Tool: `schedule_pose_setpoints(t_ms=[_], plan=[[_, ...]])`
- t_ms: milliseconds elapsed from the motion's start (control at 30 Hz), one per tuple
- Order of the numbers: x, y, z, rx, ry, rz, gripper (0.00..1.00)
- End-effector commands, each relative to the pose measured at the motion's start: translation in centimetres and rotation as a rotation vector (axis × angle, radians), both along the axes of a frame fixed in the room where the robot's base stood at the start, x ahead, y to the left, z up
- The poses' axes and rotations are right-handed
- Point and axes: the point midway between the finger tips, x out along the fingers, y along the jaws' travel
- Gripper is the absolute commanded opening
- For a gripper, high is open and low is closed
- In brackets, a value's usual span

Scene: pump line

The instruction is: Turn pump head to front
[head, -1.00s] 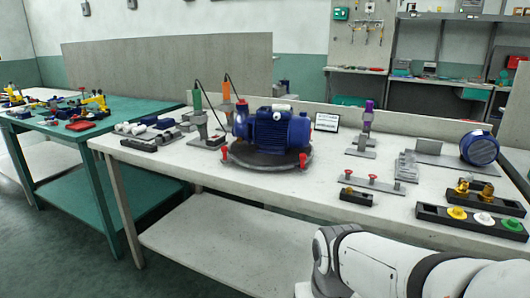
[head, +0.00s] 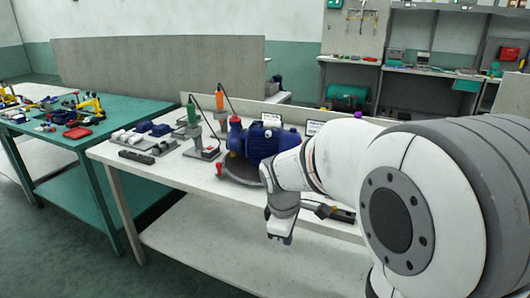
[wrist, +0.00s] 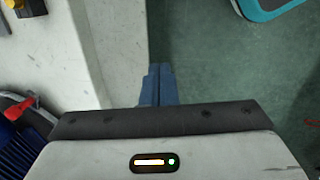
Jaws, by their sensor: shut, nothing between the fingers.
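The blue pump (head: 262,143) sits on a round dark turntable (head: 240,171) on the white bench. A red part (head: 235,122) shows at the pump's left end, and a red handle (head: 219,168) stands at the turntable's left rim. My arm hides the turntable's right side. My gripper (head: 281,238) points down in front of the bench edge, apart from the pump. In the wrist view, its blue fingers (wrist: 158,72) are shut and empty over the floor. The pump's blue ribbed body (wrist: 18,150) and a red handle (wrist: 18,110) show at lower left.
A stand with green and orange tools (head: 204,135) is left of the pump. Trays of small parts (head: 150,140) lie farther left. A teal table (head: 85,135) stands at left. My arm covers the bench's right side. Floor in front is clear.

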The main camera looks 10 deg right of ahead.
Motion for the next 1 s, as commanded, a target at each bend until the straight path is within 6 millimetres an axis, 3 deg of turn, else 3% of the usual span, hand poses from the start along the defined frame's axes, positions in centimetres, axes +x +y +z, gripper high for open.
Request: schedule_pose_setpoints(t_ms=[33,100,300,433,600,733,1000], plan=[[2.0,-0.1,3.1,-0.033,0.015,0.112,0.0],[4.7,-0.2,4.9,-0.084,0.034,0.286,0.0],[11.8,-0.3,8.8,-0.229,0.103,0.758,0.0],[15.1,-0.3,10.1,-0.303,0.145,0.989,0.0],[17.4,-0.2,10.6,-0.357,0.181,1.159,0.0],[18.0,-0.4,10.0,-0.368,0.192,1.2,0.0],[19.0,-1.7,5.6,-0.367,0.194,1.199,0.0]])
